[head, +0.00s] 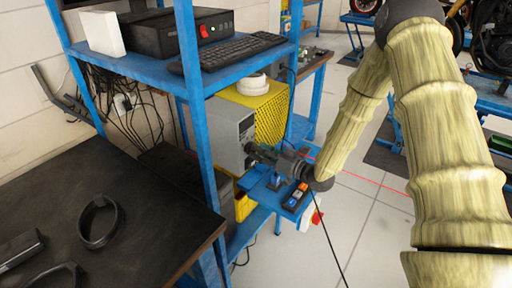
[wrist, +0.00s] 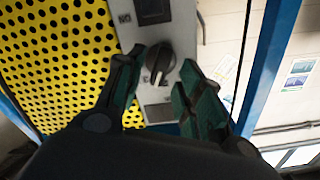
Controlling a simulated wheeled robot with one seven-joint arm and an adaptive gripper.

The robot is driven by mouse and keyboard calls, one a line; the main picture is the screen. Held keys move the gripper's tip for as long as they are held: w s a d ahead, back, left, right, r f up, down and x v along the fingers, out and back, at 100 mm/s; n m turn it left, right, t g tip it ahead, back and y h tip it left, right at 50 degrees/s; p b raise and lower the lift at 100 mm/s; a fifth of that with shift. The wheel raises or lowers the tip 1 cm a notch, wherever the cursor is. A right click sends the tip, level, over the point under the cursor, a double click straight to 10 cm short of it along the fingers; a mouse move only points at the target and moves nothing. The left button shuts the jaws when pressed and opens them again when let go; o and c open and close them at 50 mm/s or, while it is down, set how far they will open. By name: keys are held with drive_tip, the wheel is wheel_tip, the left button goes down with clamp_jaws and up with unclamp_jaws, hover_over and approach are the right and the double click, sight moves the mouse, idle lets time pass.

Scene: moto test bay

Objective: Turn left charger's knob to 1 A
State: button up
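The charger (head: 231,133) is a grey box on the blue shelf unit, and its grey front panel (wrist: 186,25) fills the middle of the wrist view. Its dark round knob (wrist: 159,58) has a pale pointer mark towards the bottom of the picture; the scale markings are not readable. A dark display (wrist: 153,11) sits above the knob. My gripper (wrist: 161,65) is open, with one green-tipped finger on each side of the knob and small gaps visible. In the head view my gripper (head: 256,153) is close to the panel and hides the knob.
A yellow perforated panel (wrist: 55,60) stands beside the charger, and a blue post (wrist: 268,60) is on the other side. A block with coloured buttons (head: 296,194) lies on the shelf below my gripper. A dark table (head: 130,190) is at left.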

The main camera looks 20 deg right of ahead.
drive_tip(key=shift+x, duration=1.2)
drive_tip(key=shift+d+r, duration=0.1)
clamp_jaws()
